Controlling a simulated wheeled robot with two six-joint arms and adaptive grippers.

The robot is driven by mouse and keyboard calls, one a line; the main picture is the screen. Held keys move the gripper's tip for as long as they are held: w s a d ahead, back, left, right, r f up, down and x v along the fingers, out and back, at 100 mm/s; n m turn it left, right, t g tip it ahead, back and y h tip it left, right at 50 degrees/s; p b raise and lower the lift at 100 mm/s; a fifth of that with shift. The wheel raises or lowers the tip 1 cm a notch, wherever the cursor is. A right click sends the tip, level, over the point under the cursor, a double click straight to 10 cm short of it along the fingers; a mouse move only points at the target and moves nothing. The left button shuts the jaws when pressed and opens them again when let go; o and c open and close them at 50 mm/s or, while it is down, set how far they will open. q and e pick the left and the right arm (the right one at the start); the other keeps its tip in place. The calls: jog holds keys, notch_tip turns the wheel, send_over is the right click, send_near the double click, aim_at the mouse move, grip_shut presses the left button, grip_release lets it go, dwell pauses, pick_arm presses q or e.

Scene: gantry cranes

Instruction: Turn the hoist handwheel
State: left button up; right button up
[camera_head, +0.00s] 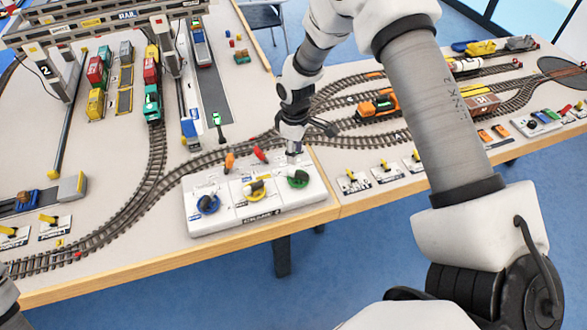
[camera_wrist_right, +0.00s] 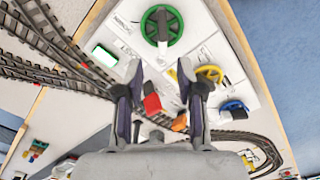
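The white control box (camera_head: 255,205) stands at the table's front edge. It carries a blue handwheel (camera_head: 207,205), a yellow handwheel (camera_head: 254,188) and a green handwheel (camera_head: 298,179). I cannot read which label says hoist. My right gripper (camera_head: 294,150) points down just behind and above the green handwheel. In the right wrist view its two fingers (camera_wrist_right: 160,70) are spread apart with nothing held between them. The green handwheel (camera_wrist_right: 162,27) lies beyond the fingertips, apart from them; the yellow (camera_wrist_right: 210,74) and blue (camera_wrist_right: 233,108) wheels are to the right. My left gripper does not show.
An orange lever (camera_head: 229,161) and a red lever (camera_head: 259,154) stand at the box's back edge. Rail tracks curve behind the box. An orange locomotive (camera_head: 378,104) stands to the right. Small yellow-handled switches (camera_head: 382,166) line the front edge right of the box.

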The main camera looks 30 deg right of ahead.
aim_at(295, 171)
jog(key=shift+s+a+f, duration=0.1)
jog(key=shift+s+f, duration=0.05)
jog(key=shift+s, duration=0.05)
notch_tip(295, 171, down, 7)
jog(key=shift+w+f+p, duration=0.1)
jog(key=shift+p, duration=0.75)
jog(key=shift+c, duration=0.3)
grip_shut()
